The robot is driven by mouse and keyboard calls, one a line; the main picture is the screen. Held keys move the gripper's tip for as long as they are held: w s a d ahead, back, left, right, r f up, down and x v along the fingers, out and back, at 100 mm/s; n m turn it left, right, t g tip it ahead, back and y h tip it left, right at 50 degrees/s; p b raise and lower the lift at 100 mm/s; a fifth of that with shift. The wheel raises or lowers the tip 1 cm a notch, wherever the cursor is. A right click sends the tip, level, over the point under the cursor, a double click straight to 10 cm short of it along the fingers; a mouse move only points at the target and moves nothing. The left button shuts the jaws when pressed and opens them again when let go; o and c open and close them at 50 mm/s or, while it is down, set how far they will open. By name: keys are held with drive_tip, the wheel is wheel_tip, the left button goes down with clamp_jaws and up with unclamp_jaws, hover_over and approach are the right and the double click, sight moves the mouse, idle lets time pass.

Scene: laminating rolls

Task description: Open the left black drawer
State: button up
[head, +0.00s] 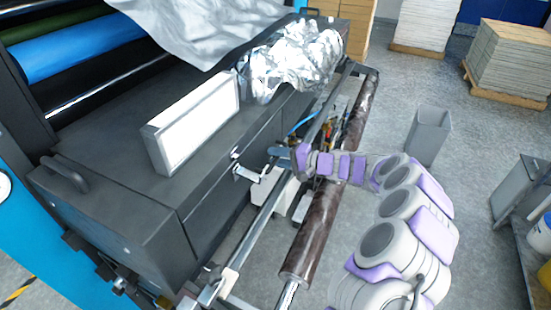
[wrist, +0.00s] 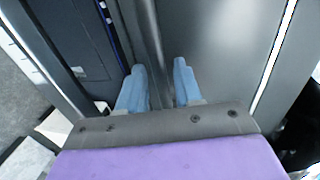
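A black box-like unit (head: 200,180) with a flat top fills the left and middle of the head view. A dark bar handle (head: 66,172) is on its left end. A small silver fitting (head: 250,172) is on its front face; I cannot tell whether it is a drawer handle. No drawer visibly stands out. My gripper (head: 280,152) is by the front face, just right of this fitting. In the wrist view my gripper (wrist: 160,85) has two blue fingers apart, with nothing visible between them but a dark grey panel (wrist: 215,50) with a seam.
A white-faced box (head: 195,125) and crumpled silver film (head: 295,60) lie on top of the unit. A metal rail (head: 265,225) and a brown roller (head: 310,235) run along its front. A grey bin (head: 428,135) stands on the floor to the right.

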drive_tip(key=shift+d+r, duration=0.1)
drive_tip(key=shift+d, duration=0.4)
drive_tip(key=shift+a, duration=0.7)
drive_tip(key=c, duration=0.4)
drive_tip(key=shift+c, duration=0.8)
drive_tip(key=shift+d, duration=0.3)
clamp_jaws()
